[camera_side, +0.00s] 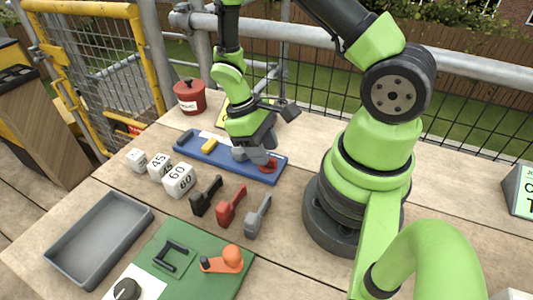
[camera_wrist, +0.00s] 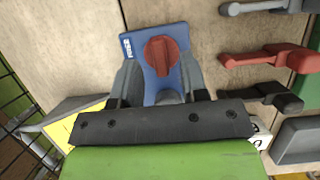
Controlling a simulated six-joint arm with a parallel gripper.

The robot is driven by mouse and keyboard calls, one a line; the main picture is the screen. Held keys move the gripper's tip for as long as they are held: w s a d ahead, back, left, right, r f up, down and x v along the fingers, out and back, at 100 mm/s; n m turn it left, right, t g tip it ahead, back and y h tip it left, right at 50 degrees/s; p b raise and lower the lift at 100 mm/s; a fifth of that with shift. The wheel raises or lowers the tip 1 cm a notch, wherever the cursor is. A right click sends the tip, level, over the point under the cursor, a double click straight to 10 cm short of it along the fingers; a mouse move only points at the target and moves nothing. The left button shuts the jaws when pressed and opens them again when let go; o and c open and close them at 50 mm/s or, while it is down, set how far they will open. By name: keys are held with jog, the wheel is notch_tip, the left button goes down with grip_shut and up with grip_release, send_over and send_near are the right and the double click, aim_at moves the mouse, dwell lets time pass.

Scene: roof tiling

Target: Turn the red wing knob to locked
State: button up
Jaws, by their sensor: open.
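The red wing knob (camera_wrist: 161,56) sits on the blue board (camera_wrist: 150,35), near one end of it. In the wrist view its raised wing runs roughly up and down the picture. In the side view the knob (camera_side: 268,165) shows at the right end of the board (camera_side: 225,160), partly hidden by my gripper (camera_side: 252,155). My gripper (camera_wrist: 159,70) is open and empty, close to the board, with one finger either side of the knob in the wrist view. I cannot tell whether the fingers touch anything.
White number blocks (camera_side: 178,180), a grey tray (camera_side: 98,238), a green board (camera_side: 190,250) and a red pot (camera_side: 189,97) stand around.

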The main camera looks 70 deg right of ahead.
jog(key=shift+x, duration=1)
grip_shut()
